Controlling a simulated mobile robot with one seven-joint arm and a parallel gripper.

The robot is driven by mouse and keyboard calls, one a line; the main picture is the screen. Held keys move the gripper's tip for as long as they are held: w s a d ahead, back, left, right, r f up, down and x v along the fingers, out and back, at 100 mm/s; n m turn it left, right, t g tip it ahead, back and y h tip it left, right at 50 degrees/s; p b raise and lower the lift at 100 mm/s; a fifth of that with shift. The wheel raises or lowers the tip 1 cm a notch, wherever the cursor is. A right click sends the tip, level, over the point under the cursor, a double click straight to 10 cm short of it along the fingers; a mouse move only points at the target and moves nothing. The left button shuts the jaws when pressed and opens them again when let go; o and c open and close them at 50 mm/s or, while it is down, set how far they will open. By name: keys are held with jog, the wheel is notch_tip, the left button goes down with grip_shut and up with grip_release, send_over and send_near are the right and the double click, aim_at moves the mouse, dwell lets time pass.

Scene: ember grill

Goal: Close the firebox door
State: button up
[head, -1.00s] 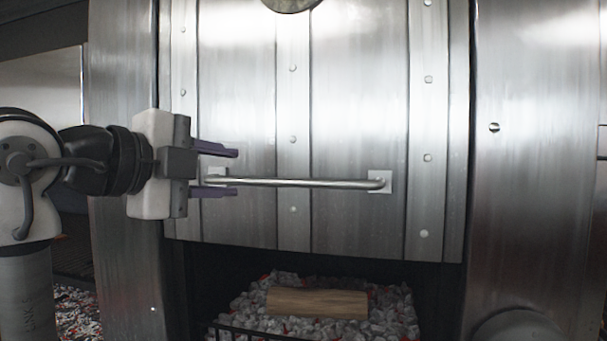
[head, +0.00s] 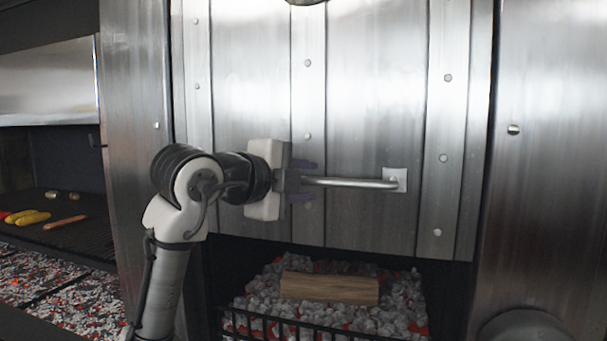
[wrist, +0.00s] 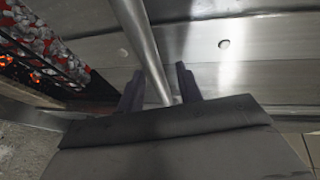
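The firebox door (head: 370,100) is a riveted steel panel, raised so that the firebox opening (head: 240,262) shows below its lower edge. A horizontal bar handle (head: 350,183) is fixed to the door; its left part is hidden behind my gripper. My gripper (head: 303,181) is at the handle with one finger above the bar and one below. In the wrist view, the bar (wrist: 142,45) runs between the two fingers of my gripper (wrist: 160,85). The fingers are spread, with gaps visible beside the bar.
A wooden log (head: 328,288) lies on glowing coals (head: 270,305) behind a black grate (head: 290,328) in the firebox. At left, a grill (head: 85,225) holds sausages and yellow food. A steel panel (head: 545,190) stands at right.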

grip_shut()
dwell(0.3)
notch_tip(320, 180, down, 36)
jog(key=b, duration=2.5)
jog(key=shift+d+r+b, duration=0.15)
jog(key=shift+r+b, duration=0.05)
jog(key=shift+b, duration=0.1)
jog(key=shift+c, duration=0.3)
grip_release()
jog(key=shift+o, duration=0.3)
jog(key=shift+r, duration=0.1)
